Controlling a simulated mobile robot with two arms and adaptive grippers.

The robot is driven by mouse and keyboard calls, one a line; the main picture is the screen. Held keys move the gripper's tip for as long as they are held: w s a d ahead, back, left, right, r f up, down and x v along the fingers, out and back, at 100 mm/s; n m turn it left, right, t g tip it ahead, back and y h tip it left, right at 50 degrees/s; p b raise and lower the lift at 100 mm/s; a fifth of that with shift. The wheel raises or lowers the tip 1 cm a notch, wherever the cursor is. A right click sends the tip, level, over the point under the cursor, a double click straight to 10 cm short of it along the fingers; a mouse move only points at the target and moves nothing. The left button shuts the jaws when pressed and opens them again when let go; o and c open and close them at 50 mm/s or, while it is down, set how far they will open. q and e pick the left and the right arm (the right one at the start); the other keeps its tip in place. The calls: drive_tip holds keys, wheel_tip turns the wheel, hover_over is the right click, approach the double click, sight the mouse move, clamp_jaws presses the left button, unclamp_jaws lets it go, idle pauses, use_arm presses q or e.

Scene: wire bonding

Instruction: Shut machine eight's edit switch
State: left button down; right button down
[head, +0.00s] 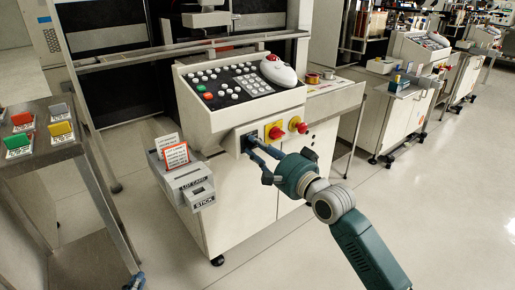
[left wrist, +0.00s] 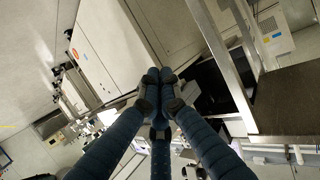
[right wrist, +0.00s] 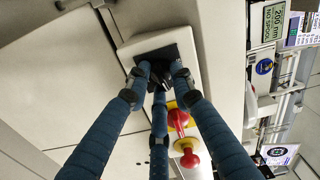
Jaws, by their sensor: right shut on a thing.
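The edit switch (head: 250,139) is a dark switch on the front of the white machine, left of the red knobs. In the right wrist view it is a black part (right wrist: 160,57) on a pale plate. My right gripper (head: 255,149) reaches it from the front. Its blue fingers (right wrist: 160,78) are closed around the switch's handle, which they mostly hide. My left gripper (head: 135,284) shows only a small tip at the bottom left of the head view. In the left wrist view its fingers (left wrist: 158,80) meet with nothing visible between them.
Two red knobs on yellow plates (head: 285,128) sit just right of the switch. A lot card box (head: 188,182) juts out at its left. A keypad console (head: 240,82) with a white mouse is above. A side table (head: 40,118) with coloured blocks stands left. The floor at right is clear.

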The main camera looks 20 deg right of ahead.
drive_tip(key=n+p, duration=0.4)
drive_tip(key=shift+d+f, duration=0.1)
drive_tip(key=shift+f, duration=0.1)
drive_tip(key=shift+n+p, duration=0.4)
use_arm(q)
drive_tip(key=s+a+f+g+y+p, duration=0.1)
drive_tip(key=s+a+f+g, duration=0.2)
drive_tip(key=s+f+g, duration=0.45)
drive_tip(key=s+a+f+g+y+p, duration=0.1)
drive_tip(key=s+a+f+g+y, duration=0.2)
drive_tip(key=s, duration=0.8)
drive_tip(key=s+f+p, duration=0.2)
drive_tip(key=f+p, duration=0.1)
drive_tip(key=f, duration=0.9)
drive_tip(key=s+f+g+h+p, duration=0.1)
drive_tip(key=s+f+p, duration=0.1)
drive_tip(key=f, duration=1)
drive_tip(key=shift+a+p, duration=0.3)
drive_tip(key=shift+p, duration=0.2)
use_arm(e)
drive_tip(key=shift+w+d+r+n, duration=0.1)
drive_tip(key=shift+d+n, duration=0.05)
drive_tip(key=shift+n, duration=2.65)
drive_tip(key=shift+d+r+n, duration=0.1)
drive_tip(key=shift+n, duration=2.7)
use_arm(q)
drive_tip(key=shift+f+g, duration=0.1)
drive_tip(key=shift+g, duration=0.15)
